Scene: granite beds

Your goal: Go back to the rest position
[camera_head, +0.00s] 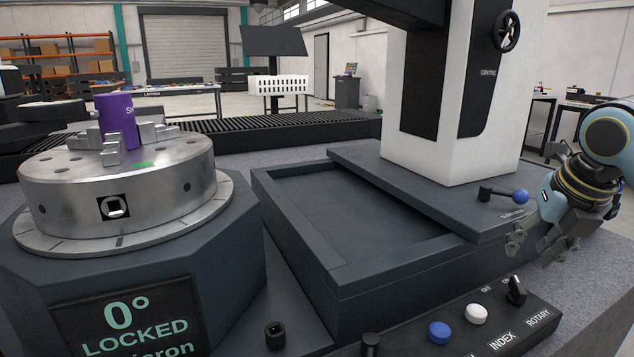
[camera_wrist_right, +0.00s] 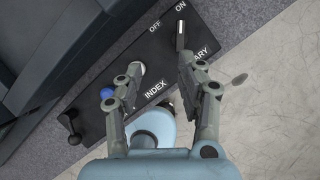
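My right gripper (camera_head: 535,246) is at the right of the head view, above the right side of the control panel (camera_head: 470,340). In the right wrist view the two fingers of my right gripper (camera_wrist_right: 160,80) stand apart with nothing between them, so it is open and empty. The black switch knob (camera_wrist_right: 180,35) lies beyond the fingertips, its handle toward the word ON; it also shows in the head view (camera_head: 516,291). My left gripper is not in view.
A purple cylinder (camera_head: 117,122) stands between the jaws of a round steel chuck (camera_head: 120,195). The screen (camera_head: 130,320) reads 0° LOCKED. A blue-ball lever (camera_head: 519,196), white button (camera_head: 475,314) and blue button (camera_head: 439,332) are near my right gripper. The shallow tray (camera_head: 290,225) is empty.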

